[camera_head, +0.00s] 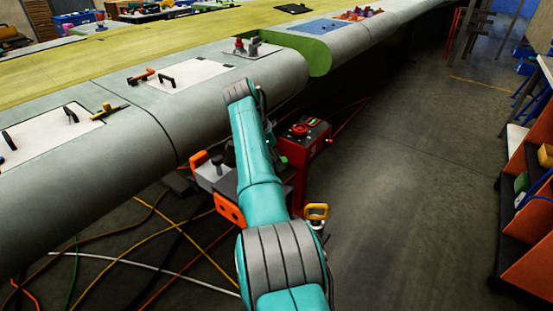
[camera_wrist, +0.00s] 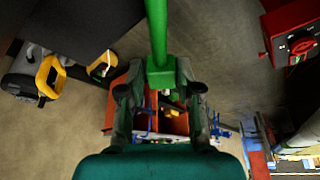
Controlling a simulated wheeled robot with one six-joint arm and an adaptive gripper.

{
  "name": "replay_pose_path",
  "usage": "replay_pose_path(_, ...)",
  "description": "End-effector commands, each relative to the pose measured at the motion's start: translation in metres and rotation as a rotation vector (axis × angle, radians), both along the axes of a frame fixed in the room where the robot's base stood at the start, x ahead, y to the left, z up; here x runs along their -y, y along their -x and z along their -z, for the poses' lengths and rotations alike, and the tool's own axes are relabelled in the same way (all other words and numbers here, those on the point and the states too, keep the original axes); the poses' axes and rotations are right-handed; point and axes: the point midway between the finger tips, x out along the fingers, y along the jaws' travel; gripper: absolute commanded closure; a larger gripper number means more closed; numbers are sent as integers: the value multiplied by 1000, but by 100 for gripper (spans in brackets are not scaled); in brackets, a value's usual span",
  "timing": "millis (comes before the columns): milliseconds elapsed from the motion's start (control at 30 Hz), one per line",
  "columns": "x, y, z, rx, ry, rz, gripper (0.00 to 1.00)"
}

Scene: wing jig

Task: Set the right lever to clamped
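My gripper shows in the wrist view (camera_wrist: 160,100) with its two dark fingers spread apart. A green bar with a square block at its end (camera_wrist: 160,72) comes down from the top edge to between the fingertips. I cannot tell whether the fingers touch the block. In the head view the gripper is hidden behind my teal arm, beside the wing's rounded edge. On the wing there is a red lever (camera_head: 141,76) on the right white panel and a brass-coloured lever (camera_head: 108,111) beside the left one. Which one is the right lever is unclear.
The grey wing (camera_head: 210,105) runs diagonally across the left. A red box with a knob (camera_head: 307,130) stands under its edge and shows in the wrist view (camera_wrist: 295,45). Cables cross the floor. Orange shelving (camera_head: 525,230) stands at right; the floor between is clear.

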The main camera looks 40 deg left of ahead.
Motion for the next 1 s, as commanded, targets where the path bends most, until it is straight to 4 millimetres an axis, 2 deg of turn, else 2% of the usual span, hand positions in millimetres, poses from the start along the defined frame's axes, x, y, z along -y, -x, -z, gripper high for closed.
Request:
replay_pose_path(33,1,0,1,-2,2,0,52)
replay_pose_path(67,1,0,1,-2,2,0,44)
replay_pose_path(467,-1,1,-4,1,-1,-3,44)
replay_pose_path(567,-5,4,-15,1,-2,-3,44)
replay_pose_path(1000,-24,29,-90,0,0,-2,44)
